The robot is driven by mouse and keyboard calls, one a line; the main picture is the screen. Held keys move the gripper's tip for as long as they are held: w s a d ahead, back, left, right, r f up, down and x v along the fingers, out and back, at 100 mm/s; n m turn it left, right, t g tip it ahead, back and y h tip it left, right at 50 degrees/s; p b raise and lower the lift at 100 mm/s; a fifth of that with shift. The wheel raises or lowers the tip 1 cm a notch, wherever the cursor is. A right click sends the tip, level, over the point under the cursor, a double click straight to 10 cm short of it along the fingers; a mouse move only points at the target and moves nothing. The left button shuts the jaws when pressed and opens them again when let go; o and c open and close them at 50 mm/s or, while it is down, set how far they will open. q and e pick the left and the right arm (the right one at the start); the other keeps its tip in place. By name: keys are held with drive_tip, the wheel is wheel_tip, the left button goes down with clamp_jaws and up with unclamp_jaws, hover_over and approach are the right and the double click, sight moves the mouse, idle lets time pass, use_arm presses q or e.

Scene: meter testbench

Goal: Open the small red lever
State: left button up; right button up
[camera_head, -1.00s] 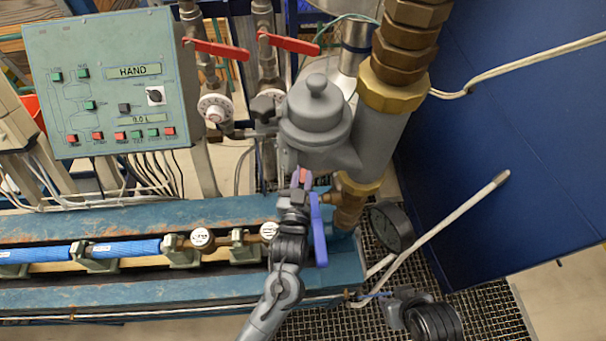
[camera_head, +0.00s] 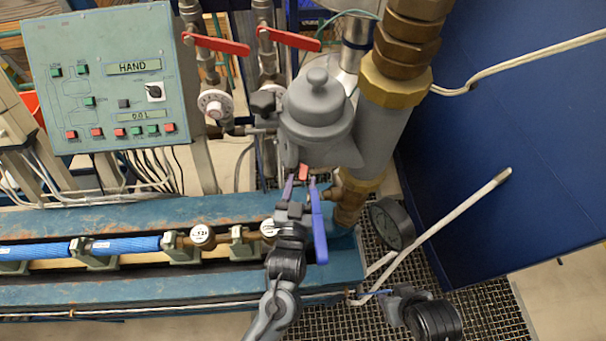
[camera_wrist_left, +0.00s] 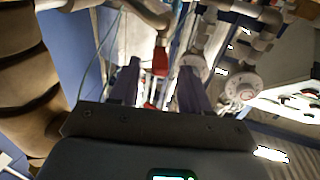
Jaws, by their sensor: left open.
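The small red lever (camera_head: 304,172) sits low on the grey domed housing (camera_head: 317,115). In the head view its tip shows between the fingertips of my left gripper (camera_head: 300,182). That gripper is open, with a purple finger on each side of the lever and a visible gap between them. In the left wrist view a red piece (camera_wrist_left: 160,61) shows between the two spread fingers (camera_wrist_left: 158,76). Whether a finger touches the lever cannot be told.
Two larger red levers (camera_head: 216,44) and (camera_head: 289,39) are on pipes behind. A gauge (camera_head: 391,225) and thick brass fittings (camera_head: 397,85) are to the right; a control panel (camera_head: 104,80) is at left.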

use_arm(q)
drive_tip(key=s+a, duration=0.1)
drive_tip(key=s, duration=0.5)
drive_tip(key=shift+s+b, duration=0.3)
drive_tip(key=shift+b, duration=0.05)
drive_tip(key=shift+a, duration=0.1)
drive_tip(key=shift+c, duration=0.2)
